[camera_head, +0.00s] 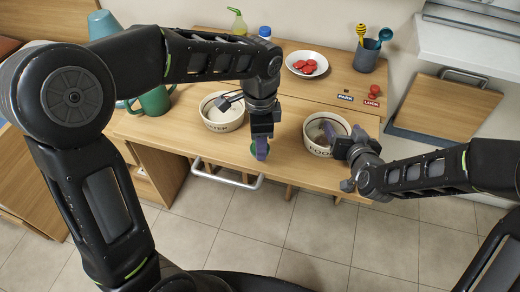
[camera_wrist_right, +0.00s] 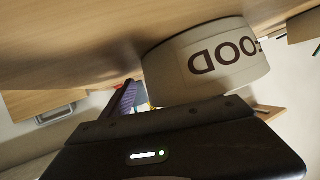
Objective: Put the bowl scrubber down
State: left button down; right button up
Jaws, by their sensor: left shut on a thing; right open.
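My left gripper (camera_head: 261,149) is shut at the front edge of the table, in front of the bowl marked WATER (camera_head: 218,122). My right gripper (camera_head: 334,139) is open at the bowl marked FOOD (camera_head: 312,146), with one purple-padded finger seen over the bowl. I cannot tell whether it touches the rim. The FOOD bowl also shows large and upside down in the right wrist view (camera_wrist_right: 165,75).
Bare wood lies between the bowls.

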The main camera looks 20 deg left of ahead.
pick_arm(q)
jog(key=shift+f, duration=0.1)
jog(key=shift+f, duration=1.75)
jog(key=shift+f, duration=0.15)
jog(key=c, duration=0.7)
grip_release()
jog(key=shift+c, duration=0.2)
notch_tip(320, 180, up, 12)
jog(key=shift+r, duration=0.2)
jog(key=shift+o, duration=0.4)
